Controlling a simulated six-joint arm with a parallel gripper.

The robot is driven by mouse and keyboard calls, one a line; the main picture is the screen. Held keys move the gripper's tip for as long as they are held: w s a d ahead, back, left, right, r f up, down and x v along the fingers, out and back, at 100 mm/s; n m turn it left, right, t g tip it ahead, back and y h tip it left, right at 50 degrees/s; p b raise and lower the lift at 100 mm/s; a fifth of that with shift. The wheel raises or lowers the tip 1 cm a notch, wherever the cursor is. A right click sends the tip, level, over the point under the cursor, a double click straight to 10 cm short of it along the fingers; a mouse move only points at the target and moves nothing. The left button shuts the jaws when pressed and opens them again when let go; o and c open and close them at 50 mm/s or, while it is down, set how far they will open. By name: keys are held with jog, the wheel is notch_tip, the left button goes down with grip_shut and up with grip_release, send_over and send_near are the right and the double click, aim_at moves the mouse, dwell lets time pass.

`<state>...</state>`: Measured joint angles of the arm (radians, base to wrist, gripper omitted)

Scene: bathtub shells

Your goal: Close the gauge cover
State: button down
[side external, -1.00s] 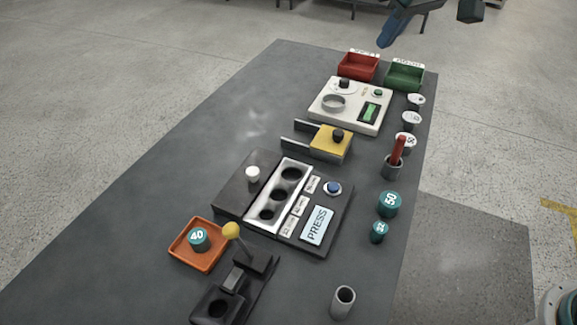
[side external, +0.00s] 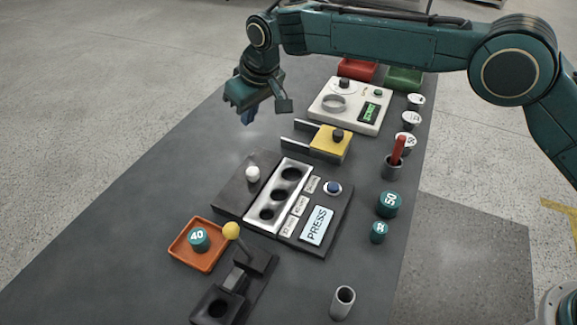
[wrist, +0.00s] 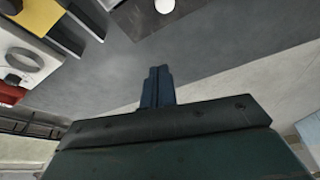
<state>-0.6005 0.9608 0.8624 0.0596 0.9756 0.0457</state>
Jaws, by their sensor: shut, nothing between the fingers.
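My gripper (side external: 247,118) is shut and empty, above the table's left part, behind and apart from the white knob. In the wrist view its closed fingers (wrist: 158,84) point at bare tabletop, and the white knob (wrist: 164,6) shows at the top edge.
A yellow block (side external: 332,141) with two dark rails stands behind the gauge; a white panel (side external: 345,118) is farther back. A yellow-knobbed lever (side external: 231,231) and an orange tray (side external: 184,253) are in front. The table's left side is clear.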

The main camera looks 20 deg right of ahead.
jog(key=a+f, duration=0.2)
jog(key=f, duration=0.1)
jog(key=shift+a, duration=0.3)
jog(key=shift+f, duration=0.15)
send_near(243, 171)
jog(key=shift+w+a+f, duration=0.5)
jog(key=shift+w+f, duration=0.3)
jog(key=shift+w, duration=0.05)
jog(key=shift+w+a+f, duration=0.45)
jog(key=shift+w+f, duration=0.35)
jog(key=shift+f, duration=0.05)
jog(key=shift+w+a+f, duration=0.5)
jog(key=shift+w+f, duration=0.3)
jog(key=shift+w, duration=0.05)
jog(key=shift+r, duration=0.1)
jog(key=shift+s+d, duration=0.1)
jog(key=shift+s, duration=0.1)
jog(key=shift+s+d, duration=0.1)
jog(key=shift+s, duration=0.05)
jog(key=shift+s+d, duration=0.4)
jog(key=shift+s, duration=0.3)
jog(key=shift+s+d, duration=0.4)
jog(key=shift+s, duration=0.3)
